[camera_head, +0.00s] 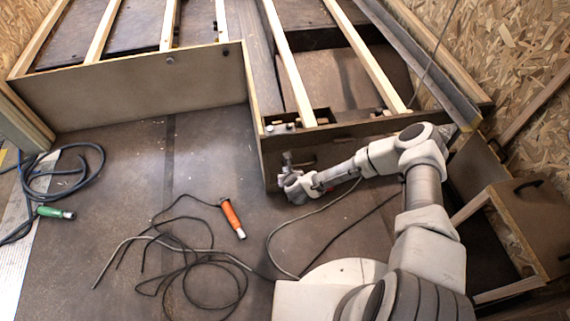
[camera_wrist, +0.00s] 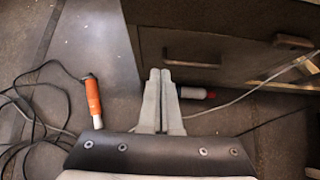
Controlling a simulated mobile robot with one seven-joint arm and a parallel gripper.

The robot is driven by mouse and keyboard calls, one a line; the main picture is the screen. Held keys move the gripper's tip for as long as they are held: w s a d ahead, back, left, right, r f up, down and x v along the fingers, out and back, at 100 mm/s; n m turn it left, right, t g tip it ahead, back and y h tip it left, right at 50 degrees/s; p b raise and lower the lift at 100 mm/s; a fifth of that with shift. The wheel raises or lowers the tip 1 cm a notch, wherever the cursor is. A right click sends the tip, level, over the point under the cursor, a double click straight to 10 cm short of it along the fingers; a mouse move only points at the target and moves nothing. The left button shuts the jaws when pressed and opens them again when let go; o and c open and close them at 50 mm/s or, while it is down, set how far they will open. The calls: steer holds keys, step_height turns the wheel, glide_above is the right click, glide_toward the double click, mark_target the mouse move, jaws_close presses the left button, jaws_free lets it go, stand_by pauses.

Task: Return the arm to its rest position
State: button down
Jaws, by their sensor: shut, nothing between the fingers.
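My arm reaches out from the lower right in the head view, bent at the elbow. My gripper (camera_head: 290,160) is beside the front of the dark wooden cabinet, above the floor. In the wrist view my gripper (camera_wrist: 160,74) has its two fingers together, with nothing between them. The fingers point toward the cabinet front (camera_wrist: 215,62), which has a dark handle (camera_wrist: 190,57). Whether the fingers touch the cabinet cannot be told.
An orange-handled tool (camera_head: 232,218) with a cable lies on the floor, and a green-handled one (camera_head: 55,212) lies at the left. Loose cables cover the floor between. Slatted wooden frames (camera_head: 130,90) stand behind. An open box (camera_head: 530,220) stands at the right, near my arm.

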steer(key=shift+s+r, duration=0.15)
steer(key=shift+s, duration=0.05)
steer(key=shift+d, duration=0.1)
